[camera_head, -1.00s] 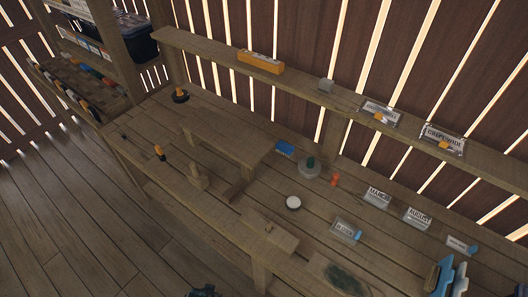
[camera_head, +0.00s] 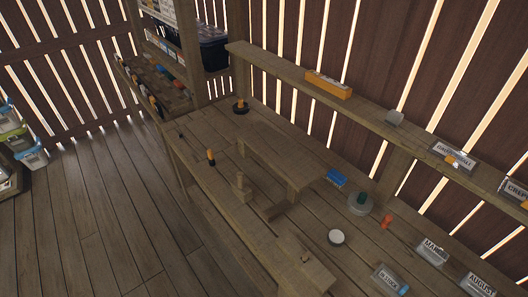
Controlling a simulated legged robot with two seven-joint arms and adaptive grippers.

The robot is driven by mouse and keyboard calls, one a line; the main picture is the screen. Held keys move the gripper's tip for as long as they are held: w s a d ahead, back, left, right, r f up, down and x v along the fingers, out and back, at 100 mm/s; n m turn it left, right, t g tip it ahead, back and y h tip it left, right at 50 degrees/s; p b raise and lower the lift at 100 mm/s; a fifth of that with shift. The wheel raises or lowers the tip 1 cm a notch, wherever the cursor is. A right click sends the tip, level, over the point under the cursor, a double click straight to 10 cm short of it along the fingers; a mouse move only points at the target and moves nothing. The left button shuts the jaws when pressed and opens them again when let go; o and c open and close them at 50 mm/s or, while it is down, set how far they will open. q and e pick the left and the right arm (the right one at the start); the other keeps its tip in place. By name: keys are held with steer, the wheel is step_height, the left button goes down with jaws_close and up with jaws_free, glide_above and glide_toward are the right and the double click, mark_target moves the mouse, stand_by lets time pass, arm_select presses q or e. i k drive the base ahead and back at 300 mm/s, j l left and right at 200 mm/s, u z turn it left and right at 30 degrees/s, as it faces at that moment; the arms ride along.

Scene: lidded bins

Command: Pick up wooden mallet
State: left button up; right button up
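A small wooden piece with an upright stub (camera_head: 242,186) stands near the front edge of the workbench (camera_head: 225,145). It may be the wooden mallet, but it is too small to be sure. A wooden block (camera_head: 303,268) lies on the bench nearer to me, and its exact form is unclear. Neither of my grippers is in view.
The bench also holds a low wooden riser (camera_head: 285,165), a blue brush-like item (camera_head: 337,177), a round white-topped tin (camera_head: 336,237) and labelled clear boxes (camera_head: 432,251). Lidded bins (camera_head: 30,153) stand at the far left. The plank floor (camera_head: 95,215) is clear.

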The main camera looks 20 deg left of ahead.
mark_target(244, 193)
steer(key=j+z, duration=0.1)
steer(key=z, duration=0.3)
steer(key=j+z, duration=0.15)
steer(key=z, duration=0.25)
steer(key=j+z, duration=0.1)
steer(key=z, duration=0.3)
steer(key=j+z, duration=0.15)
steer(key=j, duration=0.3)
steer(key=k+j+z, duration=0.2)
steer(key=j, duration=0.2)
steer(key=j+z, duration=0.15)
steer(key=j, duration=0.25)
steer(key=k+j+z, duration=0.2)
steer(key=j, duration=0.2)
steer(key=k+j+z, duration=0.15)
steer(key=j, duration=0.2)
steer(key=k+j+z, duration=0.2)
steer(key=j, duration=0.15)
